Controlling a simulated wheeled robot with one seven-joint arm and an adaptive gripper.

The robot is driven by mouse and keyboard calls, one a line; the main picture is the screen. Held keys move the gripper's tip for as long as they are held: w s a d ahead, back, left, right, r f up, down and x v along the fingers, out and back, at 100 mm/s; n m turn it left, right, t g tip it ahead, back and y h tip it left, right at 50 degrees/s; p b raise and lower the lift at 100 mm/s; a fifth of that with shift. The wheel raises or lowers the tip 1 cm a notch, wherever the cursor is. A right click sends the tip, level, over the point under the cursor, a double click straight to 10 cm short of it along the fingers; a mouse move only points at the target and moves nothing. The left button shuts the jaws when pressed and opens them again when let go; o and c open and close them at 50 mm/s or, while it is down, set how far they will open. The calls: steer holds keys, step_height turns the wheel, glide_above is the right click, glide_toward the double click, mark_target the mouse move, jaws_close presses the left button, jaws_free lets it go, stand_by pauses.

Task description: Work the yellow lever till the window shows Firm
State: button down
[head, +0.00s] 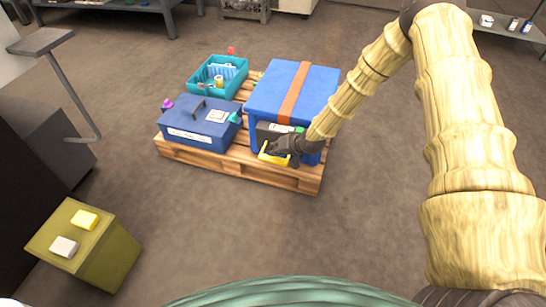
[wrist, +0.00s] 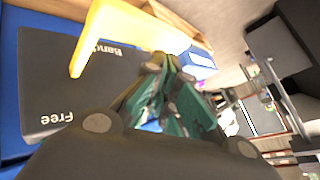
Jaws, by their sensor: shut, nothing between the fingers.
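The yellow lever (head: 272,157) sticks out at the front of a dark panel (head: 267,134) on the blue box. In the wrist view the lever (wrist: 125,28) is a yellow bail across the top, beside the dark panel (wrist: 50,75). White lettering on the panel reads "Free" and, partly covered, "Band"; I see no "Firm". My gripper (head: 278,149) is at the lever; its shut fingers (wrist: 158,66) lie close by the lever's right part. Whether they touch it I cannot tell.
The blue box (head: 321,82) with an orange strap (head: 295,90) stands on a wooden pallet (head: 235,172). A blue case (head: 190,130) and a teal crate (head: 240,80) share it. An olive pedestal (head: 110,255) stands front left. The floor in front of the pallet is clear.

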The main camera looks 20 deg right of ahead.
steer(key=shift+r, duration=0.15)
steer(key=shift+r+p, duration=1.85)
steer(key=shift+r, duration=0.65)
steer(key=shift+f, duration=0.1)
stand_by(0.7)
steer(key=s+a+f+g, duration=0.1)
steer(key=s+a+f, duration=0.15)
steer(key=s, duration=0.55)
steer(key=s+a+f+g+h, duration=0.15)
steer(key=s+f, duration=0.25)
steer(key=s, duration=0.4)
steer(key=s+a+f+g, duration=0.15)
steer(key=s+f, duration=0.25)
steer(key=s, duration=0.5)
steer(key=s+d+n+g+h, duration=0.1)
steer(key=s+d+g+h, duration=0.1)
steer(key=s, duration=1)
steer(key=s+d+n+g+h, duration=0.1)
steer(key=s+d+g, duration=0.15)
steer(key=s, duration=0.95)
step_height(320, 180, up, 24)
steer(key=p, duration=2.3)
steer(key=shift+d+t, duration=0.25)
steer(key=shift+t, duration=0.1)
